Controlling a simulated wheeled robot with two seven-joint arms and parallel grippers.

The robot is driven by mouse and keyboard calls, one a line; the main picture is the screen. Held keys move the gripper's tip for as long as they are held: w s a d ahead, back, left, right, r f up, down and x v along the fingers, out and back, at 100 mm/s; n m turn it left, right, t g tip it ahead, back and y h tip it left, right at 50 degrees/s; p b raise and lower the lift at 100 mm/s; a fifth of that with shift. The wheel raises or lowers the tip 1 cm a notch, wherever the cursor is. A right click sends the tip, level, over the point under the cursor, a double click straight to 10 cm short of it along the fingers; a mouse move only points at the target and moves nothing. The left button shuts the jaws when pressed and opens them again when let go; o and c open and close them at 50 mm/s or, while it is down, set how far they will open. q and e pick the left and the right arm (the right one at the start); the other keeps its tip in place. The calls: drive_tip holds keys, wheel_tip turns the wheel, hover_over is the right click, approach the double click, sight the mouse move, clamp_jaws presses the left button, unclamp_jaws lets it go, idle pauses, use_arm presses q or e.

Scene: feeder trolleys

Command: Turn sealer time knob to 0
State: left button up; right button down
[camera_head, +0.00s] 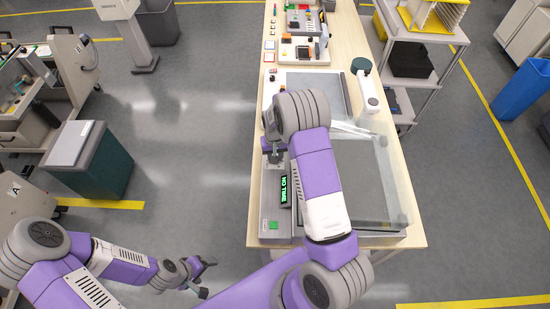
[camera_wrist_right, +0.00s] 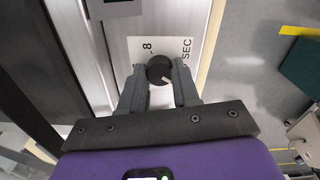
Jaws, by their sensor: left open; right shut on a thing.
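The sealer (camera_head: 265,208) stands at the near end of the wooden bench, with a lit green display (camera_head: 284,190). In the right wrist view, its time knob (camera_wrist_right: 160,68) is round and black, with a white pointer mark toward the lower right. The knob sits on a white dial plate (camera_wrist_right: 185,47) marked "8" and "SEC"; the fingers hide other markings. My right gripper (camera_wrist_right: 159,80) has one finger on each side of the knob and is shut on it. In the head view the arm mostly hides the knob. My left gripper (camera_head: 203,277) is open and empty over the floor, left of the bench.
Other devices (camera_head: 302,50) stand farther along the bench. A shelf rack (camera_head: 410,65) stands right. A dark green bin (camera_head: 105,165) stands left, with open floor between.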

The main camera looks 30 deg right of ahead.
drive_tip(key=n+b, duration=0.1)
drive_tip(key=n, duration=0.2)
drive_tip(key=shift+b, duration=0.3)
drive_tip(key=shift+n+b, duration=0.5)
drive_tip(key=shift+n, duration=1.3)
drive_tip(key=c, duration=0.8)
unclamp_jaws()
drive_tip(key=shift+r, duration=3.85)
